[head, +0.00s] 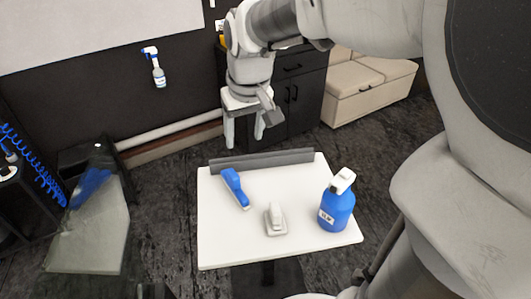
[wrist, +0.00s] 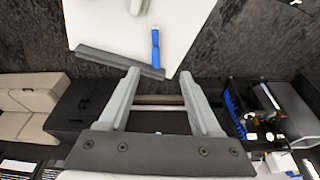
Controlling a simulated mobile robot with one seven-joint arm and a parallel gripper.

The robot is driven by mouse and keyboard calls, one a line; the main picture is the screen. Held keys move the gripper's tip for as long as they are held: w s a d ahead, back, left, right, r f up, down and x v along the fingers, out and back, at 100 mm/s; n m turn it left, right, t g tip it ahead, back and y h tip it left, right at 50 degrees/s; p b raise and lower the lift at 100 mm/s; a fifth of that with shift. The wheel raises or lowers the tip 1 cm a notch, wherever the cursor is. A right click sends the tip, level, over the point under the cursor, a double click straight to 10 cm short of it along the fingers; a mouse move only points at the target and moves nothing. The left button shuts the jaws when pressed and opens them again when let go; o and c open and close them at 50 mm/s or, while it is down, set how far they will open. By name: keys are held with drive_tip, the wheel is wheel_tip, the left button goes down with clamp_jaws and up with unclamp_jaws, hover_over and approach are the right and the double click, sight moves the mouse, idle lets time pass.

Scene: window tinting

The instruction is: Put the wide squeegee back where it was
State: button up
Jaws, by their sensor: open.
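My gripper (head: 244,141) is open and empty, fingers pointing down, just beyond the table's far edge in the head view. It also shows in the wrist view (wrist: 160,76), with nothing between the fingers. A long grey bar (head: 284,158) lies along the far edge of the white table (head: 219,245); it also shows in the wrist view (wrist: 112,61). A blue-handled tool with a pale end (head: 233,184) lies on the table near the bar. A small pale block with a raised grip (head: 276,221) sits nearer the front. I cannot tell for certain which one is the wide squeegee.
A blue bottle with a white top (head: 336,207) stands at the table's right. A spray bottle (head: 156,68) is on the dark back wall. Black cabinets (head: 300,99) and a beige seat (head: 366,82) stand behind. A glass panel (head: 92,235) is at left.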

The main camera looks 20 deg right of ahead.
drive_tip(key=s+r+t, duration=0.2)
drive_tip(key=s, duration=1.3)
drive_tip(key=shift+s+m, duration=0.3)
drive_tip(key=shift+m, duration=0.1)
